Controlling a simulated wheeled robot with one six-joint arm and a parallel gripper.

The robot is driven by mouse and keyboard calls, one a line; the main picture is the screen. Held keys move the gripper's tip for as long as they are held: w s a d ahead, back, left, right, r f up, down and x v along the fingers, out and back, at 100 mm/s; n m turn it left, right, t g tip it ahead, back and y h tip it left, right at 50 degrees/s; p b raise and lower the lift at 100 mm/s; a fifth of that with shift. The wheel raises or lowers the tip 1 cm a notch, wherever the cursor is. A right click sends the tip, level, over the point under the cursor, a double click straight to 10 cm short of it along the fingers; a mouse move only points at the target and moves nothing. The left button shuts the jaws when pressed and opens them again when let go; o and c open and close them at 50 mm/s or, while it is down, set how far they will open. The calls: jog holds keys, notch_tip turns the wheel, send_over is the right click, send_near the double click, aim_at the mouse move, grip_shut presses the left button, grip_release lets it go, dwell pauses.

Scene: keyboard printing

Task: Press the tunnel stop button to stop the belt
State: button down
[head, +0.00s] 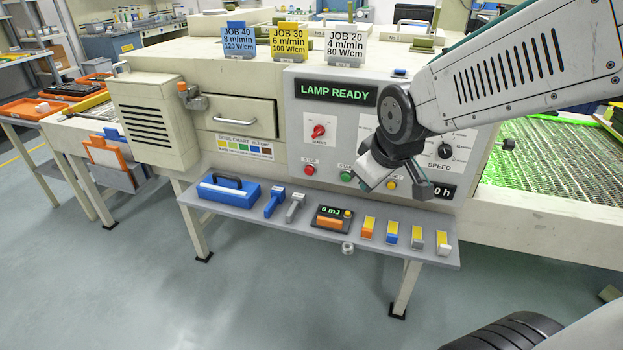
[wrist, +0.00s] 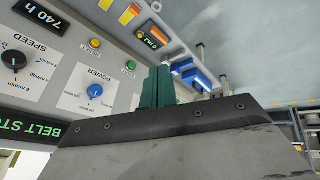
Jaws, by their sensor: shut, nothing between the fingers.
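The red stop button (head: 309,170) is on the front panel of the tunnel in the head view, left of the green start button (head: 346,175). My gripper (head: 364,186) is in front of the panel, right of the red button in the picture, near the green and yellow buttons. In the wrist view its teal fingers (wrist: 158,87) are shut with nothing between them. The green button (wrist: 130,66) shows beside them there; the red button is not visible in that view. The gap between fingers and panel is hard to judge.
A yellow button (head: 391,185) is right of the gripper. A display reads LAMP READY (head: 335,92); another reads BELT STO (wrist: 32,135), partly cut off. A shelf (head: 270,226) below carries a blue case, tools, a meter and several small blocks. A mesh belt (head: 545,155) is at right.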

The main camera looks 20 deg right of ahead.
jog(key=w+a+f+n+t+y, duration=0.2)
jog(key=w+f+n+t, duration=0.7)
jog(key=w+f, duration=0.75)
jog(key=f+n+t, duration=0.1)
jog(key=n, duration=0.1)
jog(key=f+n+t, duration=0.1)
jog(key=n, duration=0.1)
jog(key=a+f+n+t+y, duration=0.1)
jog(key=shift+w+n, duration=0.15)
jog(key=shift+n, duration=0.25)
send_near(305, 171)
jog(key=w+a, duration=0.2)
jog(key=a, duration=0.1)
jog(key=shift+w+d+f, duration=0.1)
jog(key=shift+w+d, duration=0.25)
jog(key=shift+w, duration=0.25)
jog(key=shift+w+d, duration=0.35)
jog(key=shift+w, duration=0.25)
jog(key=shift+w+d+f, duration=0.1)
jog(key=shift+w+d, duration=0.2)
jog(key=shift+w, duration=0.35)
